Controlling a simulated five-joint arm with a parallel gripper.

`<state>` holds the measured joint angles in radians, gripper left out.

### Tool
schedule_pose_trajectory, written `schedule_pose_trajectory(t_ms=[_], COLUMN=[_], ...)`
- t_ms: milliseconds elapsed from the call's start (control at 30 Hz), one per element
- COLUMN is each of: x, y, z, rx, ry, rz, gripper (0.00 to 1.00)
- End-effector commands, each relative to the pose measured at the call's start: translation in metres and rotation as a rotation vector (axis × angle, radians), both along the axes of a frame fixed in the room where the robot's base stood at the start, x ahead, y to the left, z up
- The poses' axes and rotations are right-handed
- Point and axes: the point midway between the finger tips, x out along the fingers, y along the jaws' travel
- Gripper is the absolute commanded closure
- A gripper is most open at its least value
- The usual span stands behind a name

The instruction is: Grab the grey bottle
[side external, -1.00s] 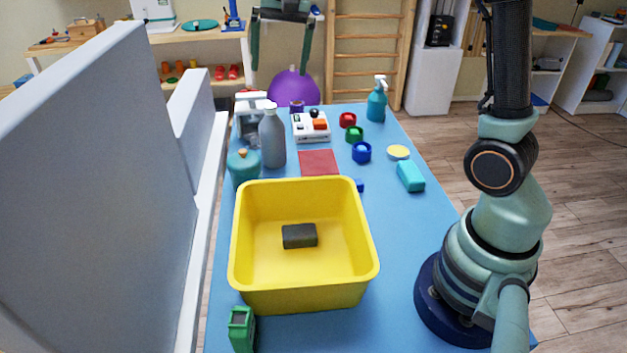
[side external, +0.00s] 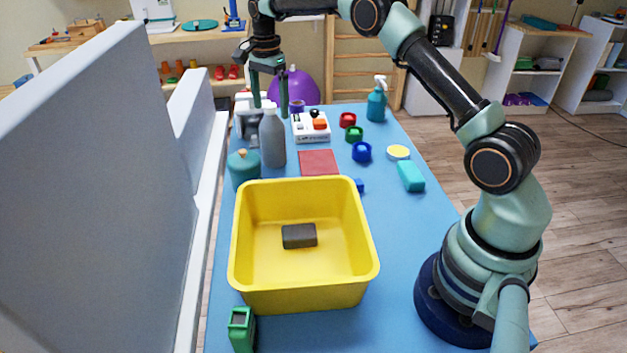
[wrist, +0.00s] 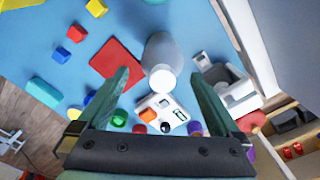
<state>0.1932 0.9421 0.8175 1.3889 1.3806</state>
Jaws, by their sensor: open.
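The grey bottle (side external: 272,138) stands upright toward the left far part of the blue table in the side view, with a white cap on top. In the wrist view the grey bottle (wrist: 161,52) is seen from above, its white cap lying between and beyond the fingertips. My gripper (side external: 270,108) is above and close to the bottle's top in the side view, fingers pointing down. In the wrist view my gripper (wrist: 158,72) has its two fingers wide apart and nothing held. I cannot tell whether a finger touches the bottle.
A teal jar (side external: 243,168) stands left of the bottle, and a white device (side external: 247,113) stands behind it. A white box with buttons (side external: 311,128) is to its right. A red mat (side external: 319,162) and a yellow bin (side external: 304,298) lie nearer. A grey-white wall panel (side external: 100,200) borders the left.

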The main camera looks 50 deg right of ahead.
Motion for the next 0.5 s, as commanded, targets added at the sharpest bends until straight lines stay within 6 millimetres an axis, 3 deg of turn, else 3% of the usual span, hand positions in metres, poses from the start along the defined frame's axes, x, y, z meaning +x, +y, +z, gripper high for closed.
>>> schedule_pose_trajectory(t_ms=[100, 367, 500], x=[0.0, 0.0, 0.002], y=[0.0, 0.0, 0.0], z=[-0.02, -0.039, -0.058], rx=[0.0, 0.0, 0.0], ry=[0.002, 0.0, 0.002], rz=[0.001, 0.003, 0.003], gripper=[0.0, 0.0, 0.0])
